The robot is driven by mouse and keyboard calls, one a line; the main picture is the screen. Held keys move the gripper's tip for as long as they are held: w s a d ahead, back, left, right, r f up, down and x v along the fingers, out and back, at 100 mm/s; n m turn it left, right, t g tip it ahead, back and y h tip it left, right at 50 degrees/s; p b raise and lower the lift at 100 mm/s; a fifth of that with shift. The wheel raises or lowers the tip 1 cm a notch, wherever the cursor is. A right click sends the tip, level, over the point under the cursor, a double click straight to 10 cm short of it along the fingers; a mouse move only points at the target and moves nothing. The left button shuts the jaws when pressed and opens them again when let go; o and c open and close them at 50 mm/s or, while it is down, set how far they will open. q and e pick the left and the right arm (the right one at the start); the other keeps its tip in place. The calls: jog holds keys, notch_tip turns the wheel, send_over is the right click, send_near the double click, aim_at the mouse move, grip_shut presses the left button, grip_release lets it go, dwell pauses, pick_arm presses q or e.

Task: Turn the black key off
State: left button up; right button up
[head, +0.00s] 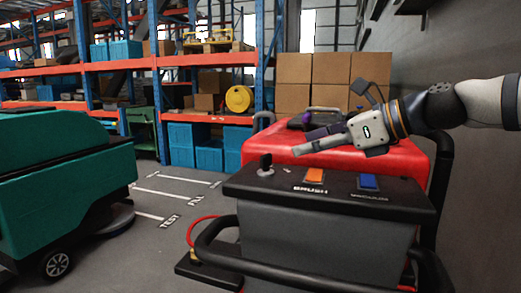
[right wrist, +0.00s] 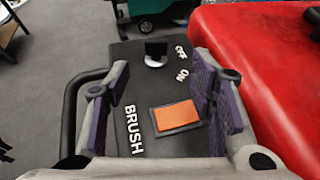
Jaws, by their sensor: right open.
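The black key (head: 265,163) stands upright in a silver collar at the left of the scrubber's dark control panel (head: 330,190). In the right wrist view the key (right wrist: 156,49) is beyond my fingertips, with the printed words OFF and ON beside it. My right gripper (head: 308,141) reaches in from the right above the panel. Its two purple-padded fingers (right wrist: 155,88) are open and empty, apart from the key. The key's exact turn is hard to tell. My left gripper is not in view.
An orange BRUSH switch (head: 314,176) and a blue VACUUM switch (head: 368,181) are on the panel. A black handlebar (head: 285,276) curves in front. The red tank top (head: 390,147) lies behind. A green scrubber (head: 60,190) stands at left, with open floor between.

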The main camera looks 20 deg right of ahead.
aim_at(267, 155)
jog(key=shift+w+r, duration=0.2)
jog(key=x, duration=0.5)
jog(key=shift+s+a+f, duration=0.15)
jog(key=shift+s+a, duration=0.15)
jog(key=shift+a, duration=0.15)
jog(key=x, duration=0.2)
jog(key=b+x, duration=0.1)
jog(key=x, duration=0.2)
jog(key=shift+w+d+f, duration=0.1)
jog(key=shift+d+f, duration=0.05)
jog(key=shift+f, duration=0.1)
jog(key=shift+w+a, duration=0.15)
jog(key=shift+a, duration=0.1)
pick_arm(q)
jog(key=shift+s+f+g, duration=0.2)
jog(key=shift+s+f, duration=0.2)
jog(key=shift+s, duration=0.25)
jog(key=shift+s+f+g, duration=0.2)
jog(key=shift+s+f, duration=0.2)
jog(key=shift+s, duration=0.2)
pick_arm(e)
jog(key=shift+r, duration=0.25)
